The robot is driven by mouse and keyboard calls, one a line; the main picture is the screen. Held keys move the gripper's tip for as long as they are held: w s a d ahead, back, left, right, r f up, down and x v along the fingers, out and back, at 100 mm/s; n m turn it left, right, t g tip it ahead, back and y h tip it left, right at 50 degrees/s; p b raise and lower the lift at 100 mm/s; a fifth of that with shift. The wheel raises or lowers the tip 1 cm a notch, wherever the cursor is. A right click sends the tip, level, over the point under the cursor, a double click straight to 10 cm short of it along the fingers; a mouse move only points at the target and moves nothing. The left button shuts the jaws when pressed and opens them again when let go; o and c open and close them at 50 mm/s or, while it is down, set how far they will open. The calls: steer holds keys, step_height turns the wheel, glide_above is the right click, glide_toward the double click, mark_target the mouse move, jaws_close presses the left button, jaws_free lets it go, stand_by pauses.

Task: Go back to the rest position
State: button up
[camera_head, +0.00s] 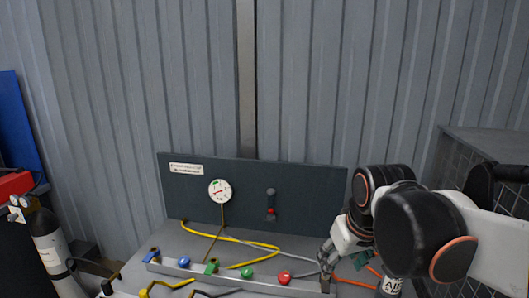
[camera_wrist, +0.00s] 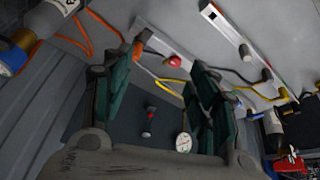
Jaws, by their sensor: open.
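My gripper (camera_head: 327,268) is at the right end of the grey manifold bar on the bench, seen in the head view. In the wrist view my gripper (camera_wrist: 160,85) has its two green-padded fingers spread wide apart with nothing between them. Beyond the fingers the dark back panel (camera_wrist: 110,125) shows, with a red-and-black switch (camera_wrist: 149,122) and a white gauge (camera_wrist: 183,142). In the head view the red knob (camera_head: 284,278) on the bar is just left of my gripper.
The bar (camera_head: 220,276) carries blue, green and red knobs. Yellow and grey hoses (camera_head: 230,240) lie behind it; an orange hose (camera_head: 355,281) lies at right. A grey cylinder (camera_head: 52,255) stands at left, a mesh cage (camera_head: 490,150) at right. Space above the panel (camera_head: 250,170) is clear.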

steer(key=s+d+f+m+t, duration=0.2)
steer(key=s+d+f, duration=0.1)
steer(key=s, duration=0.8)
steer(key=shift+s+d+f+m+t, duration=0.15)
steer(key=shift+s+d+m+t, duration=0.05)
steer(key=shift+m+t, duration=0.1)
